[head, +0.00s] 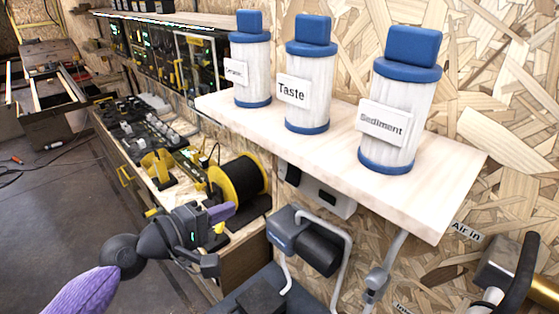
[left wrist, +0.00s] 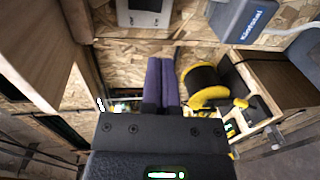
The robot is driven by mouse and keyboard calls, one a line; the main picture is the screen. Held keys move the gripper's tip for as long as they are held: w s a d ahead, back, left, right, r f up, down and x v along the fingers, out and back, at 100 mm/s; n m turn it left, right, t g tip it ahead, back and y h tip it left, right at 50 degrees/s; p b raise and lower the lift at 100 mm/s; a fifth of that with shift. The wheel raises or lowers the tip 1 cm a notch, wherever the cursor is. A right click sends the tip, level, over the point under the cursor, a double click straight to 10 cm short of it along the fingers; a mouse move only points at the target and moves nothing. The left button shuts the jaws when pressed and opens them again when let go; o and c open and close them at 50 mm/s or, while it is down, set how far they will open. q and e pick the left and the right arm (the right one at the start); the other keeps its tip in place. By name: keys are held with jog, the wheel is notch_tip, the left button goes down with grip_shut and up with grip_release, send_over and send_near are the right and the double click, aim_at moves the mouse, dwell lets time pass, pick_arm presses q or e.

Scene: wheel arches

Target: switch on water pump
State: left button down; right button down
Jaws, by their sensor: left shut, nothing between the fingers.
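A blue-grey and black pump-like unit (head: 305,240) with grey pipes sits below the wooden shelf in the head view. Its blue-grey housing (left wrist: 243,20) with lettering shows at the top right of the left wrist view. A light grey box with a dark front part (head: 318,192) is on the wall under the shelf. A grey box (left wrist: 143,14) also shows at the top of the left wrist view. My left gripper (head: 222,212), with purple fingers, is shut and empty, left of the unit and apart from it. Its closed fingers (left wrist: 160,82) show in the left wrist view.
Three white filter canisters with blue caps, one labelled Sediment (head: 397,110), stand on the shelf (head: 440,185). A black spool with yellow rim (head: 238,180) is on the workbench behind my gripper. A valve with brass pipe (head: 505,270) is at lower right. The floor at left is mostly clear.

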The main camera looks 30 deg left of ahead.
pick_arm(q)
send_near(290, 181)
jog(key=x, duration=0.7)
jog(key=shift+w+d, duration=0.1)
jog(key=shift+w, duration=0.1)
pick_arm(e)
jog(key=shift+d+r, duration=0.1)
jog(key=shift+d, duration=0.15)
